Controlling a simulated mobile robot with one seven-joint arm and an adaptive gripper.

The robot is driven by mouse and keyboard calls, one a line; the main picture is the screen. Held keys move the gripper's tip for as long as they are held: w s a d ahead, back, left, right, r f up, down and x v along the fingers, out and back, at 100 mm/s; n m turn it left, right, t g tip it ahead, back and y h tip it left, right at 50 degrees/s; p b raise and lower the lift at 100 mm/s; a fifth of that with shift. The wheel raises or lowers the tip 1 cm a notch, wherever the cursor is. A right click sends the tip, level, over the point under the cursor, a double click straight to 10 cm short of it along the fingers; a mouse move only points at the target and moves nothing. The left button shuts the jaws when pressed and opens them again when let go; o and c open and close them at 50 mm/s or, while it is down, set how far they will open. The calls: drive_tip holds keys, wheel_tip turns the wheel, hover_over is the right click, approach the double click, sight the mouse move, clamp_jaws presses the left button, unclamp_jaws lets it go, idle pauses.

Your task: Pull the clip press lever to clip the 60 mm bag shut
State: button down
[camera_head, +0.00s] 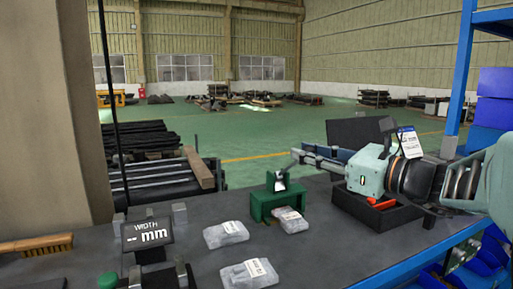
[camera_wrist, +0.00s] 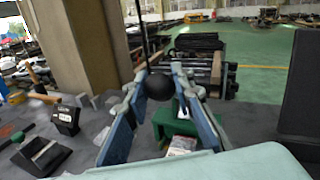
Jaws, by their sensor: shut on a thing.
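The green clip press (camera_head: 278,203) stands on the dark bench near the middle of the head view, with a pale piece in its upper part. It also shows beyond my fingers in the wrist view (camera_wrist: 172,122). My gripper (camera_head: 298,156) reaches in from the right, above the press. In the wrist view my gripper (camera_wrist: 160,77) is shut on a black ball knob (camera_wrist: 159,87), which sits between the fingertips. The lever shaft below the knob is mostly hidden. Clear labelled bags (camera_head: 225,234) lie on the bench in front of and beside the press. I cannot read their sizes.
A width display (camera_head: 147,231) reading "-- mm" stands at the left, near a wooden brush (camera_head: 36,245). A black tray (camera_head: 377,211) with a red item lies under my wrist. A blue rack (camera_head: 462,75) rises at the right.

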drive_tip(key=shift+s+f, duration=0.1)
drive_tip(key=shift+f, duration=0.15)
drive_tip(key=c, duration=1.7)
unclamp_jaws()
drive_tip(key=shift+r, duration=0.1)
